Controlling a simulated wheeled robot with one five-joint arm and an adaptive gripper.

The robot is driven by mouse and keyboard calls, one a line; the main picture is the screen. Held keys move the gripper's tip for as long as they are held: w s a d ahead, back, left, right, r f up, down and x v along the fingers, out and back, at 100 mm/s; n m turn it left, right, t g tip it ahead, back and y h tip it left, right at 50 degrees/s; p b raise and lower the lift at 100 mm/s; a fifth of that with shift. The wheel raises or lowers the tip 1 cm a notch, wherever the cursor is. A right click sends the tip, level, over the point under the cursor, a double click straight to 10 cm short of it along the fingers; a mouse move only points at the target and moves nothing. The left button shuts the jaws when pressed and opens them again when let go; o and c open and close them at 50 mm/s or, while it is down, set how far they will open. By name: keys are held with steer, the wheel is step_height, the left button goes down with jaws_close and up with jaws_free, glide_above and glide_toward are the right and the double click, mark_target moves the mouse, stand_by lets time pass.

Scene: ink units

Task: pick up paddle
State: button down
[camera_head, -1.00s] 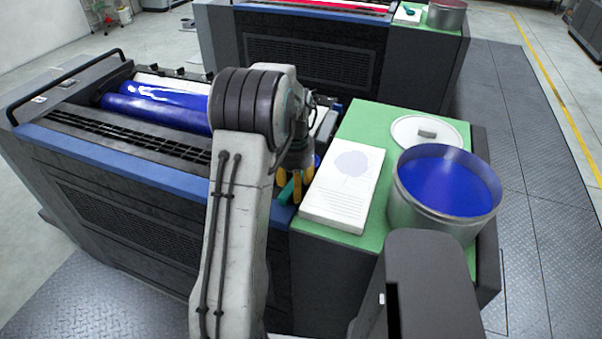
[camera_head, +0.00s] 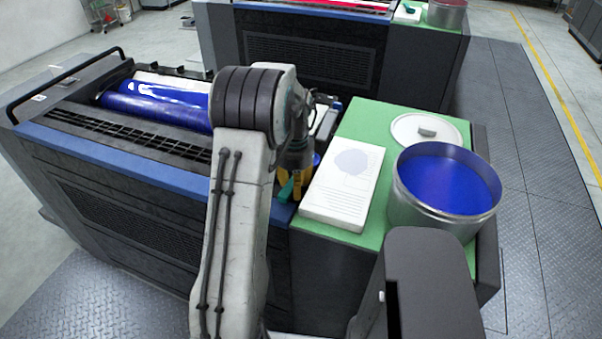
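My gripper (camera_head: 294,186) points down with its yellow fingers at the right end of the near ink unit, just left of the white pad. A teal piece (camera_head: 286,191), which looks like the paddle's handle, shows at the fingers. The rest of the paddle is hidden behind my arm and fingers. The fingers sit close around or beside the teal piece; I cannot tell whether they grip it.
A green top (camera_head: 375,128) right of my gripper bears a white pad (camera_head: 345,195), a round lid (camera_head: 412,126) and a can of blue ink (camera_head: 445,195). Blue rollers (camera_head: 155,105) lie to the left. A second ink unit (camera_head: 310,60) stands behind.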

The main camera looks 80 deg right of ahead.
steer(key=shift+r, duration=0.1)
steer(key=shift+r, duration=0.6)
step_height(320, 180, up, 2)
steer(key=shift+d+r+b, duration=0.1)
steer(key=shift+r+b, duration=0.1)
steer(key=shift+b, duration=0.25)
steer(key=w+d+r+p, duration=0.1)
steer(key=w+d+r, duration=0.6)
steer(key=w, duration=0.1)
steer(key=shift+w+d, duration=0.25)
steer(key=shift+d, duration=0.15)
steer(key=shift+r, duration=0.1)
steer(key=c, duration=1.4)
jaws_free()
jaws_close()
